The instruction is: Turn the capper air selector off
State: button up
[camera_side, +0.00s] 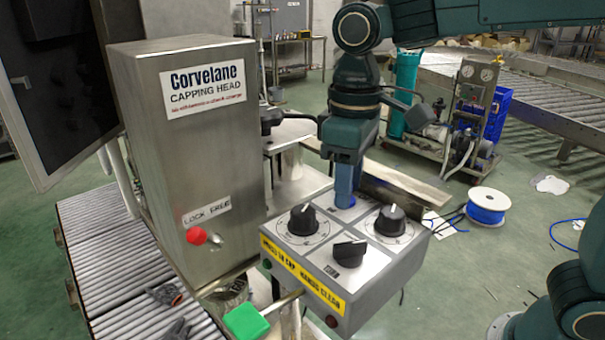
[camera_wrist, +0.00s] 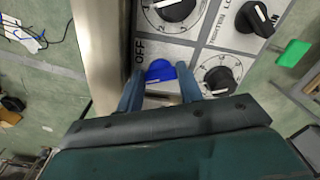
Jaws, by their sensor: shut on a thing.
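A grey control box (camera_side: 372,290) carries several knobs on its sloped top. A blue knob (camera_wrist: 160,70) sits at the box's far corner, partly hidden by my gripper in the side view. The word OFF is printed beside it in the wrist view. My gripper (camera_side: 345,194) points down at this knob, and in the wrist view its two blue fingers (camera_wrist: 160,88) stand on either side of it, shut on it. Which way the knob's pointer faces is hard to tell. No label naming the capper air selector is readable.
Black knobs stand close by: one at left (camera_side: 303,218), one at right (camera_side: 390,219) and one in front (camera_side: 349,252). The steel Corvelane capping head (camera_side: 190,150) with a red knob (camera_side: 197,236) rises at left, beside a roller conveyor (camera_side: 115,260).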

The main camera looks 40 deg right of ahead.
jog(key=m, duration=1)
jog(key=shift+a+m, duration=0.15)
jog(key=shift+m, duration=0.15)
dwell(0.4)
jog(key=o, duration=0.7)
jog(key=shift+r, duration=0.1)
notch_tip(320, 180, up, 14)
dwell(0.5)
dwell(0.3)
